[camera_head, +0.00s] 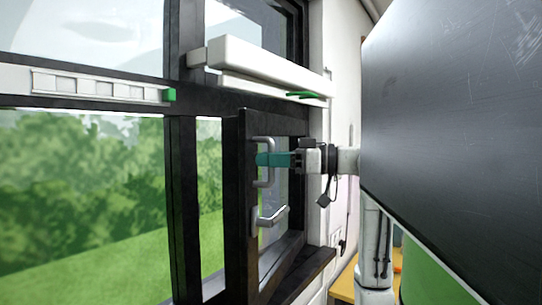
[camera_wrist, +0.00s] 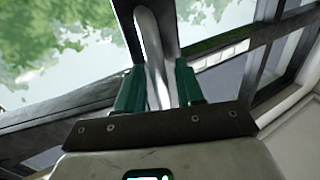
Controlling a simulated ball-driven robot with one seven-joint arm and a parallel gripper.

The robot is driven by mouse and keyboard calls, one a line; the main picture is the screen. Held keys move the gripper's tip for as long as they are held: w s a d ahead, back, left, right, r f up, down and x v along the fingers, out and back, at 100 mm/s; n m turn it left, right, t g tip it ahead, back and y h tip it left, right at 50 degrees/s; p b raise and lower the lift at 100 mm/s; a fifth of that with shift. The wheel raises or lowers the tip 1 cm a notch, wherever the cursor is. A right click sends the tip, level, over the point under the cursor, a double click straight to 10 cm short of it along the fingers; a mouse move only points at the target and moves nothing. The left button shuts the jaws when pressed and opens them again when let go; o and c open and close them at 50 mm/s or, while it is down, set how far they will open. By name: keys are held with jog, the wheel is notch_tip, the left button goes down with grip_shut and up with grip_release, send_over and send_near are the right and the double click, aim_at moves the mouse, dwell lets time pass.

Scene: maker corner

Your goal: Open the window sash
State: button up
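The window sash (camera_head: 240,215) has a dark frame and stands ajar, with its free edge away from the dark post at left and outdoor green showing in the gap. It carries a pale upright pull handle (camera_head: 270,177) and below it a lever handle (camera_head: 272,217) that lies nearly level. My gripper (camera_head: 262,159) reaches the pull handle from the right with its teal fingers. In the wrist view the silver bar of the pull handle (camera_wrist: 152,45) runs between my fingers (camera_wrist: 160,85), which lie close on both sides of it. The fingers look shut on it.
The fixed window frame (camera_head: 183,210) stands left of the sash. A white box-shaped bar (camera_head: 262,65) with a green tab juts out above the sash. A large dark panel (camera_head: 460,130) fills the right side of the head view. The dark sill (camera_head: 305,275) lies below.

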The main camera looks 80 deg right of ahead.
grip_shut()
dwell(0.4)
